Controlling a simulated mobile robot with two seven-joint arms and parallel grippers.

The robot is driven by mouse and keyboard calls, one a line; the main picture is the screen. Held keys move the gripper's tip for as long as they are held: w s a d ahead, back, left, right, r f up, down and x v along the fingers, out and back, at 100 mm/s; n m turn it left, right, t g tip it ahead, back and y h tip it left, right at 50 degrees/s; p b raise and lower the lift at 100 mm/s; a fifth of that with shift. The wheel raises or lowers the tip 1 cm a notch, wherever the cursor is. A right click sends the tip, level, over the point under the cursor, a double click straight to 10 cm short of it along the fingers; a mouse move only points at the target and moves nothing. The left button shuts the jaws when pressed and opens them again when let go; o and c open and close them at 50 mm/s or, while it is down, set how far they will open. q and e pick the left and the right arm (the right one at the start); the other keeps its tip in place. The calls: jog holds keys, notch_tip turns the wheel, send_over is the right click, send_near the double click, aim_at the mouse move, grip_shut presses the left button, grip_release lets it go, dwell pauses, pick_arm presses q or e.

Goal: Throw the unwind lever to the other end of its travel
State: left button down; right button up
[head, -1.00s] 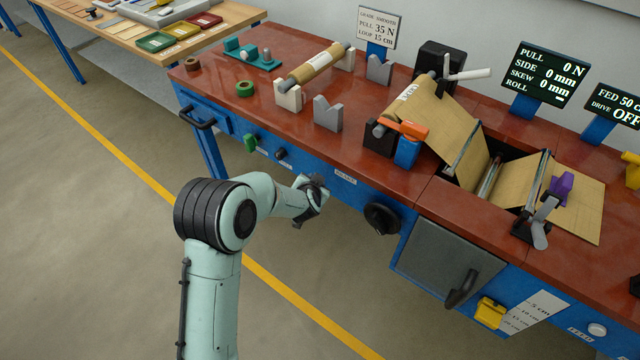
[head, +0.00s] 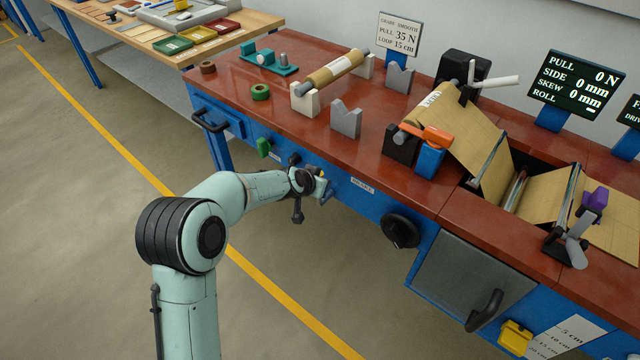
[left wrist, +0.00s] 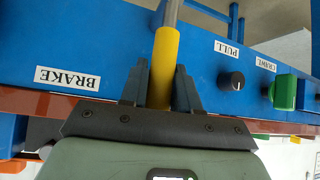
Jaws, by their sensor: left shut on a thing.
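A lever with a yellow handle (left wrist: 163,62) and a grey metal rod stands at the blue front panel, beside the BRAKE label (left wrist: 68,78). No label reading "unwind" is legible. My left gripper (left wrist: 160,92) is shut around the yellow handle, one dark finger on each side. In the head view my left gripper (head: 320,186) is at the bench front, left of the BRAKE label (head: 362,185). Only a small bit of yellow (head: 328,195) shows there, the rest being hidden by the gripper. My right gripper is not in view.
A black handwheel (head: 400,230) sticks out right of the lever. A green knob (head: 264,147) and a bench handle (head: 210,121) are to its left. The left wrist view shows a black PULL knob (left wrist: 231,82). The floor before the bench is clear.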

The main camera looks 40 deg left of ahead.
pick_arm(q)
jog(key=shift+a, duration=0.15)
jog(key=c, duration=0.9)
grip_release()
jog(key=p+v, duration=0.4)
jog(key=v, duration=0.9)
jog(key=shift+s+r, duration=0.15)
jog(key=shift+r, duration=0.05)
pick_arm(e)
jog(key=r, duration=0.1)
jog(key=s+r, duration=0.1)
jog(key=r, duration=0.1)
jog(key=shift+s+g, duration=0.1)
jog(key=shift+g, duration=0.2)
